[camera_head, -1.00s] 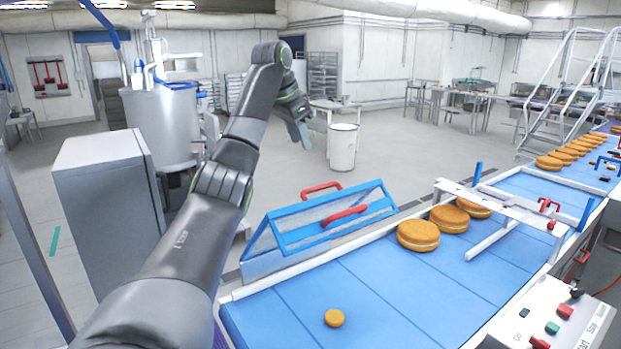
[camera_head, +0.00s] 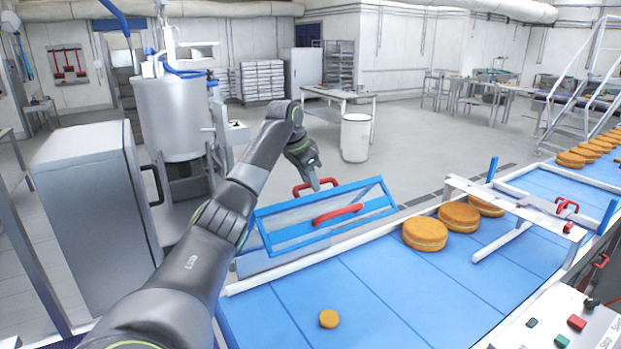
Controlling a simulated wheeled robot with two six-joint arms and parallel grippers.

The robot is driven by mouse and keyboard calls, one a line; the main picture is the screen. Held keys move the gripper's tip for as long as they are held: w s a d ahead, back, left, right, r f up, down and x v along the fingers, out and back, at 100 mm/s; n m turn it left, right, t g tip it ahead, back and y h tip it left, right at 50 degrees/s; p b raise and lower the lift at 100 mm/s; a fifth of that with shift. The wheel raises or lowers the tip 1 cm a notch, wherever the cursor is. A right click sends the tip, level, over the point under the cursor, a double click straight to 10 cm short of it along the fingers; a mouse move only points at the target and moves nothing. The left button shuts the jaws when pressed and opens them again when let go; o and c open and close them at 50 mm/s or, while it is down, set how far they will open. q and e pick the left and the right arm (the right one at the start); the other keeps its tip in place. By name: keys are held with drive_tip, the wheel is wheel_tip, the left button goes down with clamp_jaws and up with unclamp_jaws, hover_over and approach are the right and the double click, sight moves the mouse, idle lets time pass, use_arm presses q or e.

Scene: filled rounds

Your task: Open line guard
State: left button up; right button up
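The line guard (camera_head: 290,212) is a clear panel in a blue frame at the left edge of the blue conveyor, in the middle of the head view. It slants over a low grey housing. One red handle (camera_head: 338,215) is on its near face. A second red handle (camera_head: 316,187) shows behind its upper edge. My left gripper (camera_head: 314,180) points down at the rear handle, close to it or in front of it. I cannot tell whether they touch. Its fingers are too small and dark to tell open from shut. My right gripper is out of view.
The conveyor (camera_head: 380,290) carries large filled rounds (camera_head: 425,233) and one small round (camera_head: 329,319). A white frame with another red handle (camera_head: 567,206) spans the belt. A control panel (camera_head: 560,325) is at the lower right. A grey cabinet (camera_head: 95,210) stands left.

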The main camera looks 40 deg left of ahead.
use_arm(q)
drive_tip(key=shift+s+d+r, duration=0.1)
drive_tip(key=shift+s+r, duration=0.1)
drive_tip(key=shift+s, duration=0.2)
drive_tip(key=c, duration=0.4)
clamp_jaws()
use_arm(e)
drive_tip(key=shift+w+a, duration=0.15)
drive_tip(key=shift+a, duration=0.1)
use_arm(q)
drive_tip(key=shift+a+r, duration=0.35)
drive_tip(key=shift+a, duration=0.25)
drive_tip(key=w+a+r, duration=0.2)
drive_tip(key=a, duration=0.4)
drive_tip(key=shift+a+r, duration=0.15)
drive_tip(key=shift+r, duration=0.25)
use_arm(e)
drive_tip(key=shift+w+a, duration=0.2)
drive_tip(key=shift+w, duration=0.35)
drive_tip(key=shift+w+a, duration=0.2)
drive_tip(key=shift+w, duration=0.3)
